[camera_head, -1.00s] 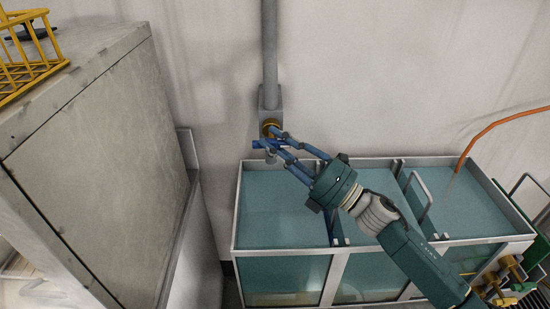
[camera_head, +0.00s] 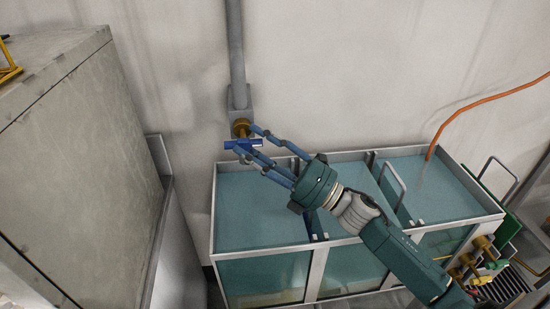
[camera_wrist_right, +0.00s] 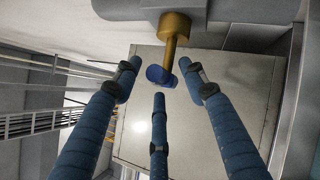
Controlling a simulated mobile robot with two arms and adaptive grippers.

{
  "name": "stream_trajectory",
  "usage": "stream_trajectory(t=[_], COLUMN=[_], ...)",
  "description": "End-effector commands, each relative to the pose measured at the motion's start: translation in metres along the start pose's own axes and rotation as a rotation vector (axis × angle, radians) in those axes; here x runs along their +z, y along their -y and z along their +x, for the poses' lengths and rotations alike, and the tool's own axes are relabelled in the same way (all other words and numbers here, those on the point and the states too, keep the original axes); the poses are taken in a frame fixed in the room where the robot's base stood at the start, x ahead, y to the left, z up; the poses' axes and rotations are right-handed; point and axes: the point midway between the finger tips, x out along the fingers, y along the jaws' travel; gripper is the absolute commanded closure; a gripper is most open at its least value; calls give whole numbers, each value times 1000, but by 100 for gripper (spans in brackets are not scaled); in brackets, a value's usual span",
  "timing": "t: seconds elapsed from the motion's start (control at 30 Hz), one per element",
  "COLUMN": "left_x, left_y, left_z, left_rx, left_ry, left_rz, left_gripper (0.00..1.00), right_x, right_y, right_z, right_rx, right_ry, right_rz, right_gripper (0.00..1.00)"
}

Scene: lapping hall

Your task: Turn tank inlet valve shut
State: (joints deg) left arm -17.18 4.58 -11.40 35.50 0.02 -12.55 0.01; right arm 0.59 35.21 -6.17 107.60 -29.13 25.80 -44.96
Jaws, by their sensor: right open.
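The inlet valve has a blue bar handle (camera_head: 242,144) on a brass stem (camera_head: 240,128), fixed to a grey block at the foot of a wall pipe. The handle lies nearly level in the head view. My right gripper (camera_head: 248,138) is open, its blue fingers spread around the handle's right part. In the right wrist view the blue handle (camera_wrist_right: 160,75) shows end-on below the brass stem (camera_wrist_right: 173,36), between the spread fingertips; I cannot tell whether they touch it. The tank (camera_head: 262,246) with blue-green liquid stands below. My left gripper is out of view.
A grey pipe (camera_head: 235,50) runs up the wall above the valve. A large grey cabinet (camera_head: 75,160) stands at the left. An orange hose (camera_head: 480,103) drops into the tank. Brass valves (camera_head: 480,255) sit at the lower right. The wall beside the valve is clear.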

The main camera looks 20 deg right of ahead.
Motion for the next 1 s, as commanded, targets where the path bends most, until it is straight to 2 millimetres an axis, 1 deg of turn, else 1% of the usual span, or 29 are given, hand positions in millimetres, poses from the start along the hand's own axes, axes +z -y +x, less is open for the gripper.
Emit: stream_trajectory(t=[0.03,0.3,0.4,0.5,0.67,1.0], left_x=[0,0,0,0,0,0], left_y=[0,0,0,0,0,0], left_z=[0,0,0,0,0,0], left_rx=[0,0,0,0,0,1], left_ry=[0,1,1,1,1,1], left_rz=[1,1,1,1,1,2], left_gripper=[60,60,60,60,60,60], right_x=[-1,0,0,0,0,0], right_y=[2,2,1,1,0,0], right_z=[-11,-68,-84,-96,-103,-103], right_rx=[-6,-5,-3,-2,-1,0], right_ry=[0,2,1,1,1,1], right_rz=[1,2,2,1,0,0], right_gripper=[58,58,58,58,58,58])
